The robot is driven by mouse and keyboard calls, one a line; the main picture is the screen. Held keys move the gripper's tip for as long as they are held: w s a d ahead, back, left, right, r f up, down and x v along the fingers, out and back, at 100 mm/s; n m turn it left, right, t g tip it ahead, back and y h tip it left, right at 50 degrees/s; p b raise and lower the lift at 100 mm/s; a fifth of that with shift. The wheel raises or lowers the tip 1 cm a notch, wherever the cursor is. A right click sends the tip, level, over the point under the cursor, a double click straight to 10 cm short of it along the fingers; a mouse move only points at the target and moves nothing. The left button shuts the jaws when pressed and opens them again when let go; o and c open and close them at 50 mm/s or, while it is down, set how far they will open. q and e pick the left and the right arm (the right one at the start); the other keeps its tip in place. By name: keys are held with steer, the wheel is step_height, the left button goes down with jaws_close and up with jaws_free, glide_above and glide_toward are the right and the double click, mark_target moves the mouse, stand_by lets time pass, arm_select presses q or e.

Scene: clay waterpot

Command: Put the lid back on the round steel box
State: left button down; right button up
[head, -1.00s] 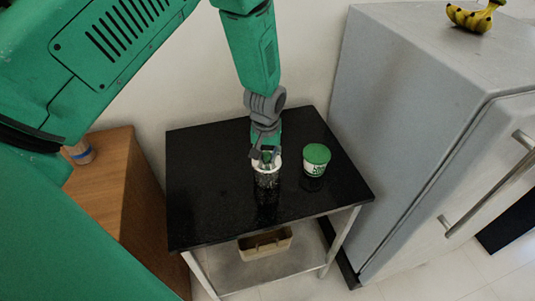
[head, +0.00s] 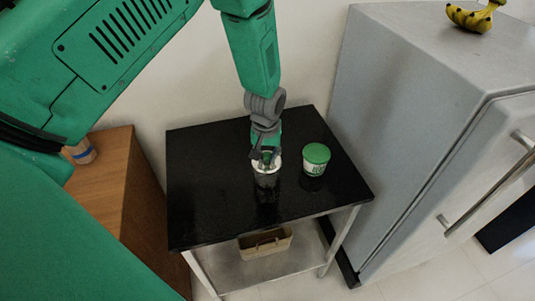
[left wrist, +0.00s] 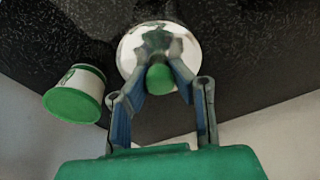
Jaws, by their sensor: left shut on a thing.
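The round steel box (head: 266,181) stands upright on the black tabletop, below my left gripper (head: 266,156). The shiny steel lid (head: 259,168) is over the box mouth, roughly level and in line with it. Whether its rim is fully seated or a hair above the box cannot be told. In the left wrist view the lid (left wrist: 186,44) is a bright disc with a green knob (left wrist: 159,78). My left gripper's fingers (left wrist: 160,86) are shut on that knob from both sides. The lid hides the box there. My right gripper is not in view.
A white tub with a green lid (head: 316,158) stands close to the right of the box. The black table (head: 205,205) is otherwise clear. A beige bin (head: 265,243) sits on the lower shelf. A grey fridge (head: 400,120) stands right, a wooden cabinet (head: 115,190) left.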

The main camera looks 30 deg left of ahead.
arm_select(q)
steer(key=c, duration=0.9)
jaws_free()
steer(key=shift+o, duration=0.2)
steer(key=shift+r, duration=0.15)
steer(key=shift+r+p, duration=2.9)
steer(key=shift+r, duration=0.5)
steer(key=shift+c, duration=0.3)
jaws_close()
